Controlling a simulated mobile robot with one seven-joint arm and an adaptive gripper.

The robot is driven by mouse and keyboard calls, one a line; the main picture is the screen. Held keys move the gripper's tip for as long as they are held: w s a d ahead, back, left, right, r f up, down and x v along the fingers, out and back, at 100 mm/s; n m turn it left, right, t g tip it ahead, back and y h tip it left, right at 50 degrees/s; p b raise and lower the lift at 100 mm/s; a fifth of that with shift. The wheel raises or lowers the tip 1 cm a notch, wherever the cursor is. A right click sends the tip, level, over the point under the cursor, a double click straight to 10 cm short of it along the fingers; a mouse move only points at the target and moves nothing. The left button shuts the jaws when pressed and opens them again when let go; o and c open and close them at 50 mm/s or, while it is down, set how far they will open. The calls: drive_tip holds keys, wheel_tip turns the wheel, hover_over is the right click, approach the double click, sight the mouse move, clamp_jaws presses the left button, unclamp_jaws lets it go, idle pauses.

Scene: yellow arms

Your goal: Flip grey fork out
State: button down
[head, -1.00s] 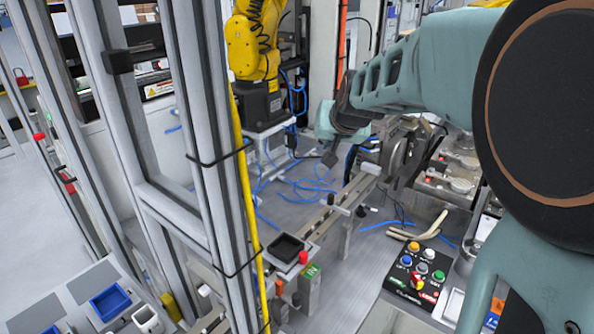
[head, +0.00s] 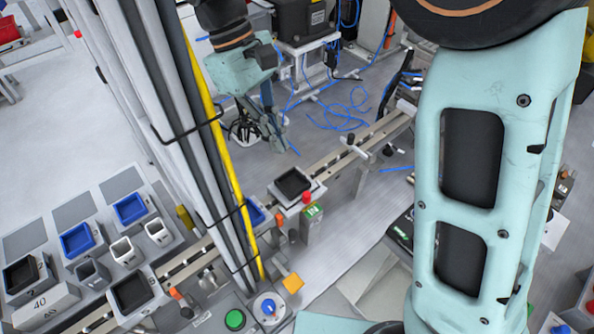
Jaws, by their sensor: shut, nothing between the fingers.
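My gripper (head: 262,125) is in the upper left-middle of the head view, at the end of my teal arm. It hangs over the grey floor, behind the conveyor rail (head: 335,160) and right of the yellow-edged frame post. It is shut, with nothing held and nothing seen touching it. I cannot pick out a grey fork with certainty; it may be hidden by my arm or too small to tell.
A black tray (head: 293,183) sits on the rail beside a red button (head: 306,197). A grey post (head: 200,130) stands close left of my gripper. Blue bins (head: 78,240) and a green button (head: 235,319) are nearer. Blue hoses (head: 345,110) lie on the floor.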

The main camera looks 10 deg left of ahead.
sight(307, 198)
drive_tip(key=x, duration=1)
drive_tip(key=shift+p, duration=0.3)
drive_tip(key=shift+s, duration=0.1)
drive_tip(key=shift+s+d, duration=0.9)
drive_tip(key=shift+d, duration=0.2)
